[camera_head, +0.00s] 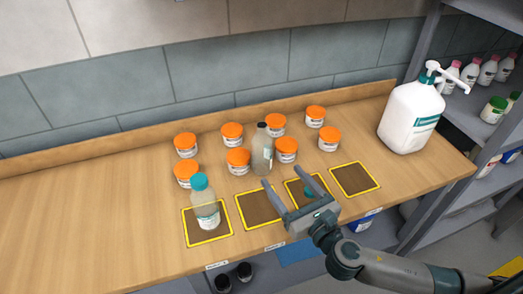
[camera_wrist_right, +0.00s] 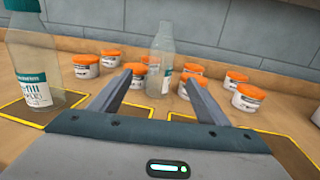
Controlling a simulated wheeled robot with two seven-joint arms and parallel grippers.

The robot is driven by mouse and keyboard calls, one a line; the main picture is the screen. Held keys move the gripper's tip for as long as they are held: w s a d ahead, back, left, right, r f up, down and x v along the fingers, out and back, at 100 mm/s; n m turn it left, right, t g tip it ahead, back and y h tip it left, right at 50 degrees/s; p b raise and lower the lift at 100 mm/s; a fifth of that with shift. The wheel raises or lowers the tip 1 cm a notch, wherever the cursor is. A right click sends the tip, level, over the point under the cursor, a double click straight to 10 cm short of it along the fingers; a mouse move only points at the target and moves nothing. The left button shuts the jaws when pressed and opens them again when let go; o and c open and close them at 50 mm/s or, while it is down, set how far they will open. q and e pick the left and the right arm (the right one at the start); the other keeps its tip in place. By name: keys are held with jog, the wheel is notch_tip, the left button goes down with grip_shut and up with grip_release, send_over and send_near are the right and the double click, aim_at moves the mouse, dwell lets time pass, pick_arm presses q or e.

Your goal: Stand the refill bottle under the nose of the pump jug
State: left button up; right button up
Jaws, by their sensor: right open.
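The refill bottle (camera_head: 206,213), clear with a teal cap and a white-and-teal label, stands upright on the leftmost yellow-edged square. It also shows at the left of the right wrist view (camera_wrist_right: 33,85), its top cut off. The white pump jug (camera_head: 402,118) stands at the bench's right end. Its pump nose (camera_head: 453,80) points right in the head view. My right gripper (camera_head: 286,175) is open and empty above the middle squares, right of the refill bottle and apart from it. In the wrist view its fingers (camera_wrist_right: 160,76) point toward another bottle. My left gripper is out of view.
A clear dark-capped bottle (camera_head: 262,155) stands among several orange-lidded tubs (camera_head: 238,161) behind the squares. The right square (camera_head: 354,179) is bare. A grey shelf unit (camera_head: 455,125) with bottles stands at the right. The bench's left side (camera_head: 80,220) is clear.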

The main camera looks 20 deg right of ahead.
aim_at(266, 156)
jog(key=shift+w+a, duration=0.1)
jog(key=shift+w, duration=0.5)
jog(key=w+p, duration=0.1)
jog(key=w, duration=0.2)
jog(key=w+a+p, duration=0.1)
jog(key=w, duration=0.2)
jog(key=w+a+p, duration=0.1)
jog(key=w, duration=0.3)
jog(key=shift+w, duration=0.45)
jog(key=shift+w+a+f+p, duration=0.15)
jog(key=shift+w+p, duration=0.35)
jog(key=shift+w, duration=0.5)
jog(key=shift+w+a+p, duration=0.2)
jog(key=shift+w+p, duration=0.25)
jog(key=shift+w, duration=0.5)
jog(key=shift+w+a+f, duration=0.1)
jog(key=shift+w+f, duration=0.05)
jog(key=shift+w, duration=0.5)
